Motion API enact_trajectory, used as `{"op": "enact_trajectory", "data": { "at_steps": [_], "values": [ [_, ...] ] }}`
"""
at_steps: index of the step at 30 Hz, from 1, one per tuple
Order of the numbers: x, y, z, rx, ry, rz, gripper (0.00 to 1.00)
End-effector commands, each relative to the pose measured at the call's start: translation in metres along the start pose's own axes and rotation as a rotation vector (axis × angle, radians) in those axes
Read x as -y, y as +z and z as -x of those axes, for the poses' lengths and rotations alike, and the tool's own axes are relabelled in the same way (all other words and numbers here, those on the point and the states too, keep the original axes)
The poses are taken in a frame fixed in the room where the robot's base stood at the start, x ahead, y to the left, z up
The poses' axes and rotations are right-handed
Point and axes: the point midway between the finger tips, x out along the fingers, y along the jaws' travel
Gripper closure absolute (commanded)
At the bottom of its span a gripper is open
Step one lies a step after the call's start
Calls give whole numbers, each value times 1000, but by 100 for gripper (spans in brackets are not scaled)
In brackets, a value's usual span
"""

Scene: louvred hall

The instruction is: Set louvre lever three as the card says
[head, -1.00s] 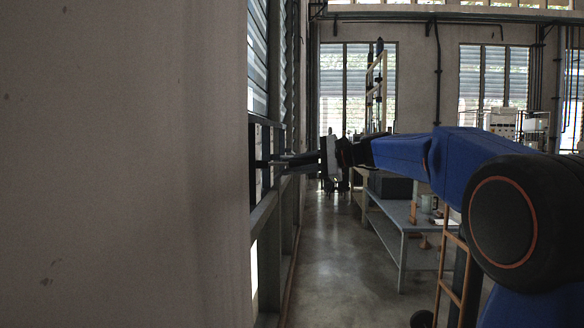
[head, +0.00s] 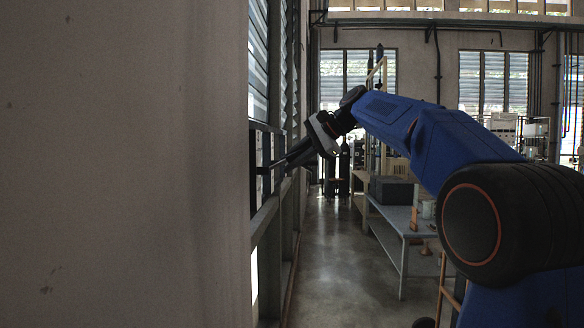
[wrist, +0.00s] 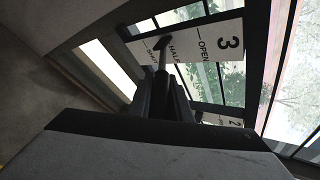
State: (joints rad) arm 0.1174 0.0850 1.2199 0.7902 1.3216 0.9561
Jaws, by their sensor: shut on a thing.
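A white plate (wrist: 220,62) marked 3, OPEN and HALF is fixed by the louvres in the wrist view; a third mark beyond HALF is partly hidden. A pale lever (wrist: 163,48) lies across the plate near HALF, on the side away from OPEN. My gripper (wrist: 163,78) is shut on this lever; the fingers hide its lower part. In the head view my gripper (head: 274,167) reaches the dark louvre frame at the left, tilted down toward it. No card with a setting is readable in these views.
A second plate marked 2 (wrist: 236,121) sits beside plate 3. In the head view a plain wall (head: 120,160) fills the left. A grey bench (head: 405,238) stands at the right, with clear floor (head: 328,265) between it and the louvres.

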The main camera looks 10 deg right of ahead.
Motion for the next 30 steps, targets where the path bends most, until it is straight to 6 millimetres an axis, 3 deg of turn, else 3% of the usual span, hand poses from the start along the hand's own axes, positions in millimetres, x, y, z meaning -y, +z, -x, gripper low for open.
{"op": "enact_trajectory", "data": {
  "at_steps": [9, 25, 26, 27, 30],
  "values": [
    [9, 6, 2, -70, 101, 37, 100],
    [10, 6, 2, -85, 119, 43, 100],
    [10, 6, 2, -85, 119, 43, 75],
    [10, 6, 2, -85, 119, 43, 65],
    [10, 6, 2, -85, 119, 43, 64]
  ]
}}
